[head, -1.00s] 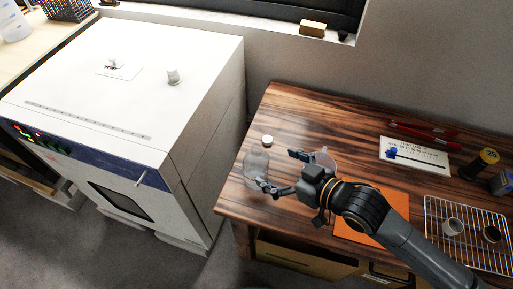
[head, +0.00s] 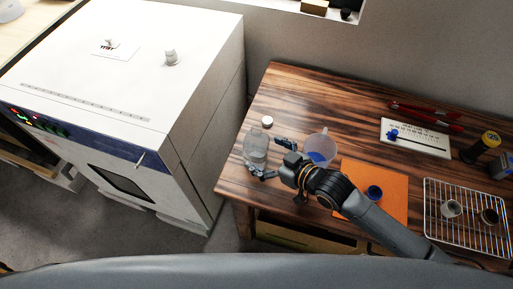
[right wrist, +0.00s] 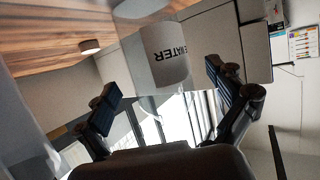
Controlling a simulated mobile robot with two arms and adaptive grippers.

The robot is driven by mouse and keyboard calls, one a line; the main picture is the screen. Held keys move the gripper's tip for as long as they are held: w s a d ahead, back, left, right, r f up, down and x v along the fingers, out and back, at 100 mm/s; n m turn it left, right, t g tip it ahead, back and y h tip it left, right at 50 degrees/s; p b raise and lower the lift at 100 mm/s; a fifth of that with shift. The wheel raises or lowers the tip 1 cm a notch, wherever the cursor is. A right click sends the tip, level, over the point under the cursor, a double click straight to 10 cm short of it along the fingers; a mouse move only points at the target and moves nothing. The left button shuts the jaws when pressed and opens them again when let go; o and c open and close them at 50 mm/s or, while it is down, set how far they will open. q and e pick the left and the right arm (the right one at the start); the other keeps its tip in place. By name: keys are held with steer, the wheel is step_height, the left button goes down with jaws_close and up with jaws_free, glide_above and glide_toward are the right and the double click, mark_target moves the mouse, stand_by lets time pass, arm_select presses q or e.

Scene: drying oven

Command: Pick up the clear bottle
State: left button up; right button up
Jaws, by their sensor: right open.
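The clear bottle (head: 256,148) stands upright near the left edge of the wooden table, with a white cap at its far side. My right gripper (head: 269,158) is open, its fingers reaching in from the right, one on the far side and one on the near side of the bottle. In the right wrist view, the bottle with its label ending in "ATER" (right wrist: 166,55) shows between the spread fingers of the right gripper (right wrist: 165,88). Whether a finger touches it I cannot tell. My left gripper is not in view.
A white cap (head: 267,121) lies beyond the bottle. An orange mat (head: 392,183) and wire rack (head: 465,239) are to the right. The white oven (head: 140,70) stands left of the table.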

steer(key=x, duration=0.3)
steer(key=shift+w+a+f, duration=0.15)
steer(key=shift+w+a, duration=0.1)
steer(key=c, duration=1.4)
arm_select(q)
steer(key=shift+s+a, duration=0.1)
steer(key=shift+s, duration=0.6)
arm_select(e)
steer(key=shift+c, duration=0.8)
steer(key=shift+r, duration=0.2)
